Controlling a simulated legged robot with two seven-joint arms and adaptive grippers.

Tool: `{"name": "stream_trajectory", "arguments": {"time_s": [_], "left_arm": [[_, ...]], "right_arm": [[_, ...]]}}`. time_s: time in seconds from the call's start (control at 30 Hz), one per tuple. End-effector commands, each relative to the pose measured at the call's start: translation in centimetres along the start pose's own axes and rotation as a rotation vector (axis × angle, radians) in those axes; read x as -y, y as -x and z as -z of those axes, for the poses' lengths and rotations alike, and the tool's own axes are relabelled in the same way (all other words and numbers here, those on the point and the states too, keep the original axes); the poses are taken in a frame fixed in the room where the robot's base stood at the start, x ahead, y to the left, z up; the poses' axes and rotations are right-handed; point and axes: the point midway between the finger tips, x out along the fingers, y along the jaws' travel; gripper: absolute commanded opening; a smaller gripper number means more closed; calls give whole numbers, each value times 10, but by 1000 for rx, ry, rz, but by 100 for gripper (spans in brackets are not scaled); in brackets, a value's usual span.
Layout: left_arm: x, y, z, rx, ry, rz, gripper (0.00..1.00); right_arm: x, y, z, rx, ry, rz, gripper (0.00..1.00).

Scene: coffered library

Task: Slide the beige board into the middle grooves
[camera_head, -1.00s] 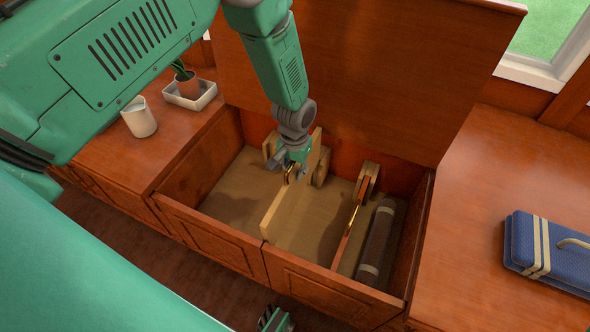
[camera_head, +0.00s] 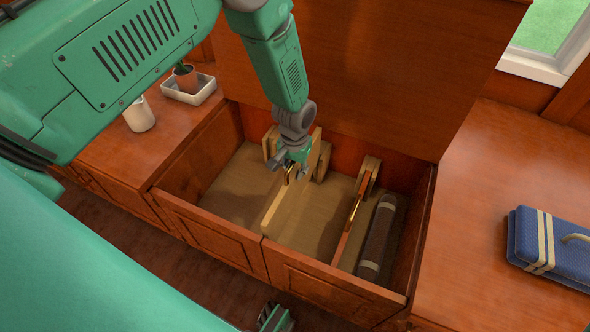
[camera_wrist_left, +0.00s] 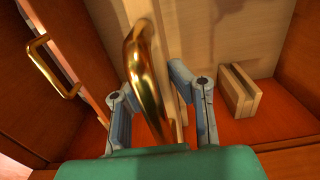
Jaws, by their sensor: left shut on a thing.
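The beige board (camera_head: 281,207) stands upright on edge in the open chest, running front to back; its near end is close to the chest's front wall. My left gripper (camera_head: 297,172) is above its far part, shut on its brass handle (camera_wrist_left: 147,80), which shows between the fingers (camera_wrist_left: 160,112) in the wrist view. Pale grooved blocks are on the back wall. The middle block (camera_head: 323,163) is beside the board's far end; I cannot tell whether the board sits in its groove. The left block (camera_head: 270,143) looks empty; it also shows in the wrist view (camera_wrist_left: 240,92).
A reddish-brown board (camera_head: 346,232) with a brass handle stands in the right grooves (camera_head: 369,176). A dark roll (camera_head: 379,238) lies to its right. The chest's left section is clear. A white cup (camera_head: 139,115), potted plant (camera_head: 186,78) and blue case (camera_head: 553,250) are outside.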

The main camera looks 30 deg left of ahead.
Motion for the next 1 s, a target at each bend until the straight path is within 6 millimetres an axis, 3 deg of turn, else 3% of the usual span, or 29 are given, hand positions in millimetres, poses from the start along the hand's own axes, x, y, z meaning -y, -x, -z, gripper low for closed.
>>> {"name": "stream_trajectory", "arguments": {"time_s": [1.0], "left_arm": [[0,-25,0,-1,0,0,0]], "right_arm": [[0,-17,-1,0,0,0,40]]}}
